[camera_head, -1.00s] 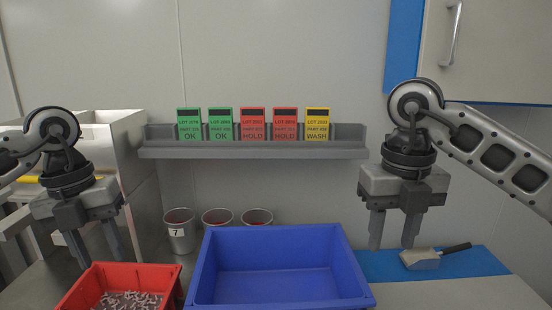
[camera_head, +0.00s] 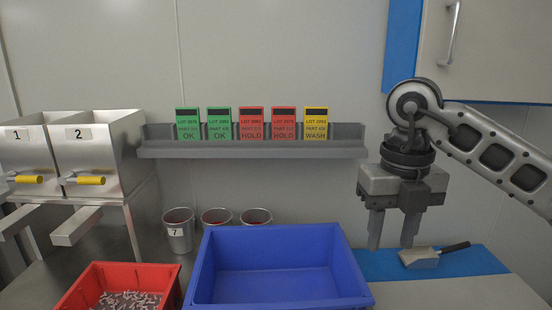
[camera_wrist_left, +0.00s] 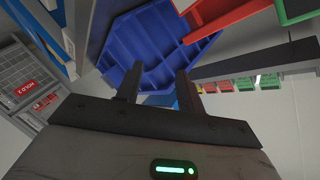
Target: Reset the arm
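My right gripper (camera_head: 394,229) hangs fingers down at the right in the head view, above the blue mat. Its two fingers are apart with nothing between them. My left arm is out of the head view. In the left wrist view, my left gripper (camera_wrist_left: 158,84) shows two dark fingers set apart, with no object held between them. Behind those fingers the wrist view shows the blue bin (camera_wrist_left: 150,45), tilted in the picture.
The blue bin (camera_head: 208,262) stands front centre, beside a red bin (camera_head: 78,286) of small parts. Several metal cups (camera_head: 180,238) stand behind. A scoop (camera_head: 422,258) lies on the blue mat (camera_head: 385,265). A card shelf (camera_head: 250,150) and two hoppers (camera_head: 85,160) are further back.

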